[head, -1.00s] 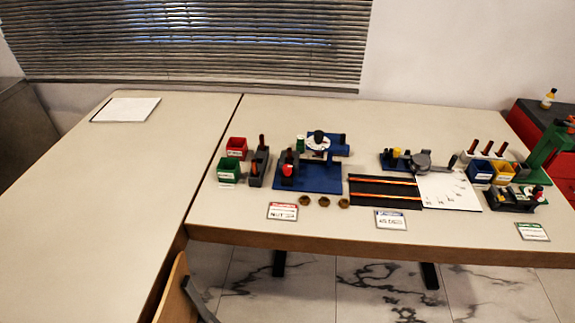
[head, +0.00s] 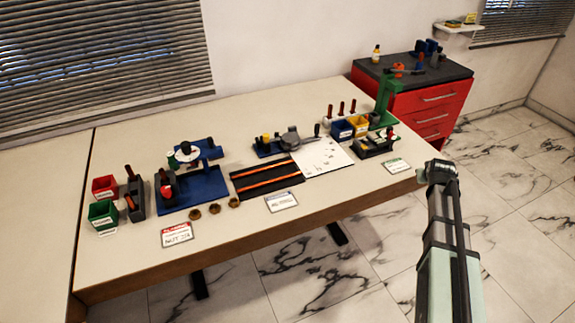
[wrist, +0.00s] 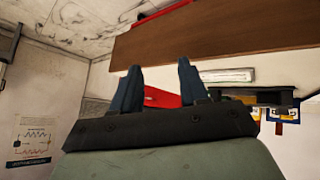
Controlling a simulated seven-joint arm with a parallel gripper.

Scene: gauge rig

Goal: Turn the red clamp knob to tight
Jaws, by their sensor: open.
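A small red knob (head: 167,191) shows on a dark clamp block at the left end of the blue base plate (head: 205,195), on the left half of the bench. It looks like the clamp knob; its turn position is too small to read. My gripper (head: 437,172) is off the bench's front right edge, far to the right of the knob. In the wrist view my two dark fingers (wrist: 158,82) stand apart with nothing held between them. The knob does not show in the wrist view.
Red (head: 105,187) and green (head: 102,215) bins stand left of the plate. Several brass nuts (head: 214,209) lie in front. A black mat (head: 267,178), a white sheet (head: 323,157) and a green stand (head: 384,100) are to the right. A red cabinet (head: 425,105) stands beyond the bench.

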